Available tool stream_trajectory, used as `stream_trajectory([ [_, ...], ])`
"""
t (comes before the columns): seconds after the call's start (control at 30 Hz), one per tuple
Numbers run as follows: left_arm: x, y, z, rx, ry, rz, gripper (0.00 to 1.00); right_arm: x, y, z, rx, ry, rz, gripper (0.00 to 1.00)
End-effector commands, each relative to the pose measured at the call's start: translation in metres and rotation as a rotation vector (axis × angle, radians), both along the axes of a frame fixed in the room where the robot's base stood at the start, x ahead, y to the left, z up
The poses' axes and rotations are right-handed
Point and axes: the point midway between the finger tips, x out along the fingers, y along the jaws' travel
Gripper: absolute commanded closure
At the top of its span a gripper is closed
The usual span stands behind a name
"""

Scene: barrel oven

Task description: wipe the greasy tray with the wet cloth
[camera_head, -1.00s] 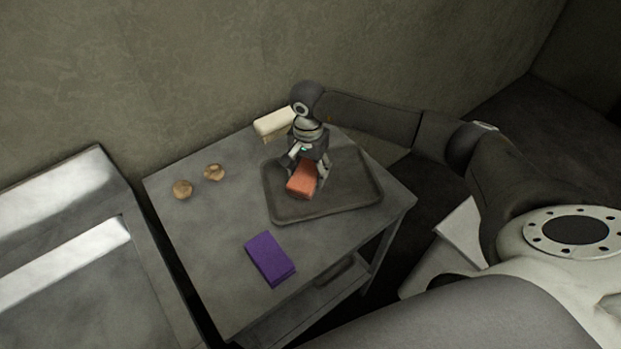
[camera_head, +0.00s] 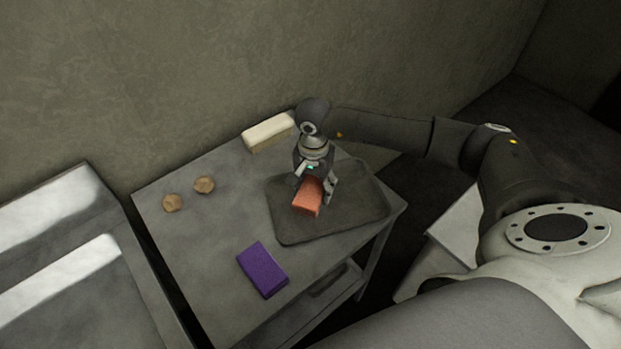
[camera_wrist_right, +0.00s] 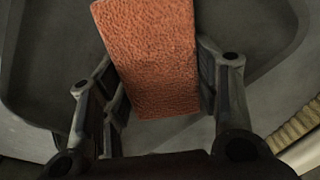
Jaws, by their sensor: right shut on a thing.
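My right gripper (camera_head: 313,194) points down over the dark grey tray (camera_head: 357,205) and is shut on an orange, rough-textured block-shaped cloth (camera_head: 307,198). In the right wrist view the cloth (camera_wrist_right: 155,55) sits between the two fingers (camera_wrist_right: 155,85). The cloth is low over the tray's left-middle part; I cannot tell whether it touches the surface. The tray lies on the right part of the grey table, near its right edge. No grease shows clearly. My left gripper is not in view.
A purple folded block (camera_head: 262,269) lies at the table's front. A cream brush-like block (camera_head: 268,132) stands at the back by the wall. A metal-topped unit (camera_head: 60,270) stands left of the table (camera_head: 215,235).

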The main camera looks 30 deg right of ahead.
Motion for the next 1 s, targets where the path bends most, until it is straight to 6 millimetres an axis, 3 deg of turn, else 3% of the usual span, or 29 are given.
stream_trajectory([
  [0.27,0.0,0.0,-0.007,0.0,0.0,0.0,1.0,0.0,0.0,0.0,0.0,0.003,0.0,0.62],
  [0.6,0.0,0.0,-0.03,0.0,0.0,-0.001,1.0,0.029,-0.007,-0.001,0.001,-0.002,-0.001,0.62],
  [1.0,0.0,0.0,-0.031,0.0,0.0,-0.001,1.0,0.034,-0.008,0.003,0.003,-0.002,0.0,0.62],
])
